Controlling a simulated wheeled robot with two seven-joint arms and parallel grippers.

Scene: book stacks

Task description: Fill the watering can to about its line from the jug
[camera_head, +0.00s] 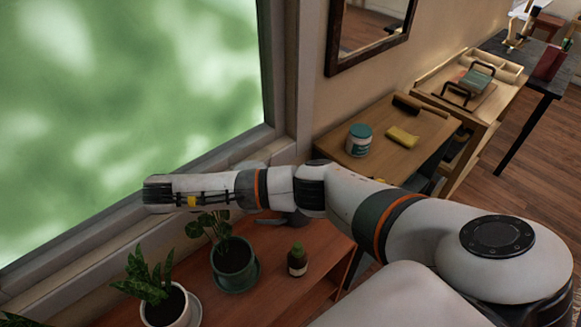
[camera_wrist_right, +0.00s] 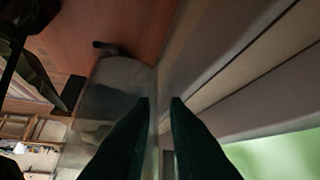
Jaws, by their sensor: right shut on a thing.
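My right arm reaches left along the window sill in the head view. Its fingers are hidden there. In the right wrist view my right gripper (camera_wrist_right: 160,100) is shut on what looks like the jug, a grey, partly see-through vessel (camera_wrist_right: 105,95) beside the fingers. The hold itself is dark and hard to make out. In the head view a grey piece (camera_head: 268,218) shows below my forearm; I cannot tell whether it belongs to the jug or the watering can. The can's line and any water level are not visible. My left gripper is out of view.
The window is close behind.

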